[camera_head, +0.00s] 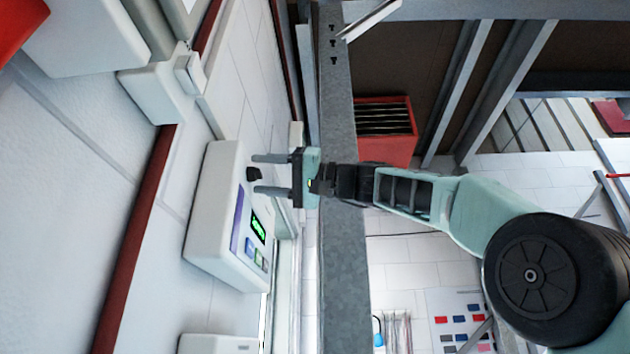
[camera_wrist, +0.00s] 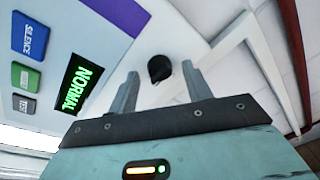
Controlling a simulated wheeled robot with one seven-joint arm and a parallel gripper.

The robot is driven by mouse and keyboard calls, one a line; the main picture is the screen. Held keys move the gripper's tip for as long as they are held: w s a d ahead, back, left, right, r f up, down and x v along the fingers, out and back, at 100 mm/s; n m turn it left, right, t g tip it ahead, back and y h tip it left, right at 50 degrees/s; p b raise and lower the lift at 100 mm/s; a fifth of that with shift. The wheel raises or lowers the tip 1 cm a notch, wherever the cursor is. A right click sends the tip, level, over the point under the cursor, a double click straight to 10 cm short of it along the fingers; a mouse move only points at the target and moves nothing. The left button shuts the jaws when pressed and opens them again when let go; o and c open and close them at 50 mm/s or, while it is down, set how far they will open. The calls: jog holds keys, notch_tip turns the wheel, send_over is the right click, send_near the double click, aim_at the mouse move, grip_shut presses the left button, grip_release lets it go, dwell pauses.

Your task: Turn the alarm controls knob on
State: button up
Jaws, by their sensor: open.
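The alarm control box (camera_head: 214,205) is a white panel on the white wall, seen turned on its side in the head view. Its green display (camera_wrist: 75,86) reads NORMAL in the wrist view. A small black knob (camera_wrist: 159,68) sits on its face near one end, and also shows in the head view (camera_head: 254,174). My gripper (camera_head: 256,174) is open, with its two grey fingers pointing at the panel. In the wrist view the fingertips (camera_wrist: 162,78) lie to either side of the knob. I cannot tell whether they touch it or how far the knob is turned.
Buttons marked SILENCE (camera_wrist: 30,36) and others sit beside the display. A second white box (camera_head: 218,344) is on the wall below. A grey metal beam (camera_head: 342,250) runs close by my gripper. A red slotted box (camera_head: 385,130) stands behind the arm.

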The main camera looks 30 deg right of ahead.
jog(key=b+v, duration=0.5)
jog(key=v, duration=1.2)
jog(key=shift+d, duration=0.1)
